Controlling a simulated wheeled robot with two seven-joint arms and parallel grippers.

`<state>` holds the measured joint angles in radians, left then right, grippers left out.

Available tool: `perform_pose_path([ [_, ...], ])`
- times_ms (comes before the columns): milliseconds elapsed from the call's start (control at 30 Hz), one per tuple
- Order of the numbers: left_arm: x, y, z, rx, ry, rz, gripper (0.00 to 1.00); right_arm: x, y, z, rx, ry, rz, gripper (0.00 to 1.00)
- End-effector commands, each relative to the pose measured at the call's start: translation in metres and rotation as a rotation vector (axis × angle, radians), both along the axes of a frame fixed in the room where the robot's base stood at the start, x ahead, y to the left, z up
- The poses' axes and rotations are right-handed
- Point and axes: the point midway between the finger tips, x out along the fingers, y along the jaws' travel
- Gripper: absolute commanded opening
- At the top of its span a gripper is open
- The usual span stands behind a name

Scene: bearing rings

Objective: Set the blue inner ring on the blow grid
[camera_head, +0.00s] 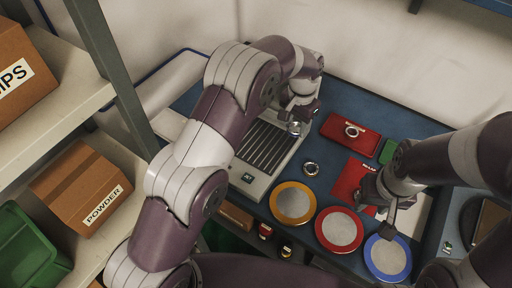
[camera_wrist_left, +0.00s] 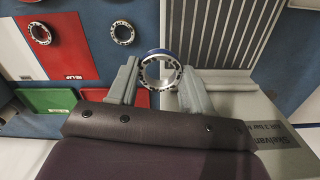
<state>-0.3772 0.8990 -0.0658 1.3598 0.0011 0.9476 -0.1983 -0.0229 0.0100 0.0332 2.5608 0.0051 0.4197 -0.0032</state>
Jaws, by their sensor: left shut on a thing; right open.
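My left gripper (camera_head: 297,112) is shut on the blue inner ring (camera_wrist_left: 160,72), a small bearing ring with a blue band at its top edge. In the left wrist view the ring sits between the two grey fingers (camera_wrist_left: 160,85). In the head view the ring (camera_head: 294,129) shows below the left gripper, by the far right part of the blow grid (camera_head: 249,184), a pale frame with dark slats. The grid also shows in the left wrist view (camera_wrist_left: 232,32). I cannot tell the ring's height above it. My right gripper (camera_head: 383,205) is open near the red sheet and blue-rimmed disc.
One bearing ring (camera_head: 311,169) lies on the blue mat right of the grid. Another (camera_head: 351,131) is on a red tray (camera_head: 336,138). Orange (camera_head: 293,203), red (camera_head: 339,230) and blue (camera_head: 388,258) rimmed discs line the front. Shelves with boxes (camera_head: 82,187) stand left.

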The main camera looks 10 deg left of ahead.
Motion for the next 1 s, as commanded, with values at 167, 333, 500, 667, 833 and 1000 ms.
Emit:
perform_pose_path([
  [167,0.007,0.035,-0.020,0.002,0.006,-0.009,0.17,0.000,0.000,-0.014,0.000,0.002,0.000,0.43],
  [333,0.015,0.083,-0.048,0.001,0.005,-0.008,0.17,0.001,0.000,-0.003,0.000,-0.001,0.000,0.43],
  [500,0.019,0.106,-0.065,0.000,0.002,-0.012,0.17,0.000,0.000,0.001,0.000,0.000,0.000,0.43],
  [667,0.019,0.109,-0.091,0.001,0.005,-0.013,0.17,0.000,0.000,0.009,0.000,0.000,0.000,0.43],
  [833,0.020,0.109,-0.108,0.001,0.001,-0.012,0.17,0.000,0.000,0.011,0.000,0.000,0.000,0.43],
  [1000,0.020,0.109,-0.108,0.001,0.001,-0.012,0.17,0.000,0.000,0.010,0.000,0.000,0.000,0.43],
])
